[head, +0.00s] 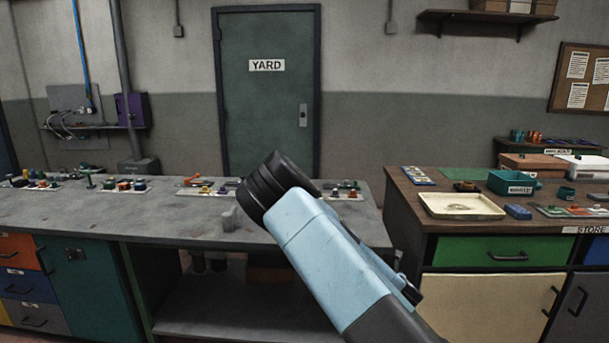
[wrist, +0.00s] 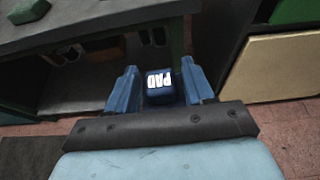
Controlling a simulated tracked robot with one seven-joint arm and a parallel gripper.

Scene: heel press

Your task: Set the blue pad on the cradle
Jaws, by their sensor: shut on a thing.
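The blue pad (wrist: 158,88), with "PAD" in white on it, sits between the two blue fingers of my gripper (wrist: 160,78) in the wrist view. My gripper is shut on it, and the pad is held in the air over the floor, in front of the benches. In the head view my arm hides the gripper and the pad. I cannot pick out the cradle for sure in either view.
The grey bench (head: 90,218) carries several small parts along its back; its front is mostly bare. The wooden bench (head: 420,208) at right holds a cream tray (head: 460,206), a teal bin (head: 513,182) and a blue block (head: 518,211). A gap separates the benches.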

